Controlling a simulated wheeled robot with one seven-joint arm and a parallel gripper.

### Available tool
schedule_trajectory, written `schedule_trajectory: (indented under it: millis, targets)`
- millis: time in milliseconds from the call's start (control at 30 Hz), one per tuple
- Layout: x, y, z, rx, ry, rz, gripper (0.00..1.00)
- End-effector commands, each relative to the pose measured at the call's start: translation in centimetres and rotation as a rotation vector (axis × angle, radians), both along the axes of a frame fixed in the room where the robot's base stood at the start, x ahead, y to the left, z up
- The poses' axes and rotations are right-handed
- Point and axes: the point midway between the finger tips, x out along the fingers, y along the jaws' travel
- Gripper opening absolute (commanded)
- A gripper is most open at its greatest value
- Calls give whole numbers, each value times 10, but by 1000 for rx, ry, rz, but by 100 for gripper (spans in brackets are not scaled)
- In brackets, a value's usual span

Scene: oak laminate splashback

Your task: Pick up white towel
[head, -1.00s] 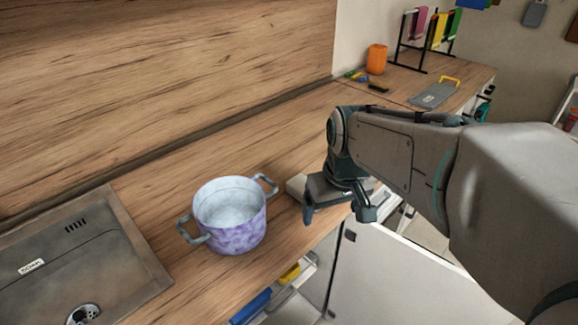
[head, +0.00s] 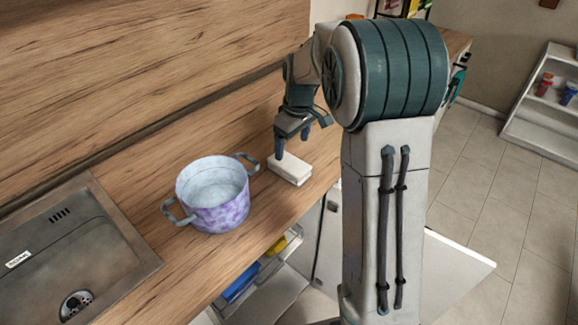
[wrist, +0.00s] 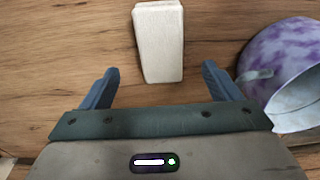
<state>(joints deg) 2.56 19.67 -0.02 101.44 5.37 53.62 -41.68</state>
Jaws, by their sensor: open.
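The white towel (head: 291,169) is a small folded block lying flat on the wooden counter, just right of the pot. It also shows in the wrist view (wrist: 159,42), upright in the picture and centred ahead of the fingers. My gripper (head: 293,143) is open and empty above the counter, close to the towel's far side in the head view. In the wrist view my gripper (wrist: 158,85) has its two blue fingertips apart, one to each side of the towel's near end. The exact height between fingers and towel is hard to tell.
A purple and white pot (head: 213,194) with two handles stands left of the towel, near my gripper's side. A sink (head: 110,265) lies further left. The wooden splashback (head: 140,70) rises behind. An open drawer (head: 275,290) and a cabinet door (head: 455,268) are below the counter.

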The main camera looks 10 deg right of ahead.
Motion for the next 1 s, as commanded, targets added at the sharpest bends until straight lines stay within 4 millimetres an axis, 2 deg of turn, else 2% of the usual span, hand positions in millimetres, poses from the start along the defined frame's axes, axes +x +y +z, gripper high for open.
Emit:
schedule_trajectory:
  millis: [100, 367, 633, 767, 967, 1000]
  targets:
    - [1, 2, -20, 0, 4, -1, 84]
    - [3, 3, -39, 1, 3, -2, 84]
    - [7, 7, -77, -1, 3, -2, 84]
    - [8, 7, -85, 0, 1, -2, 84]
    - [8, 7, -85, -1, 0, -2, 84]
    - [8, 8, -85, 0, 0, -2, 72]
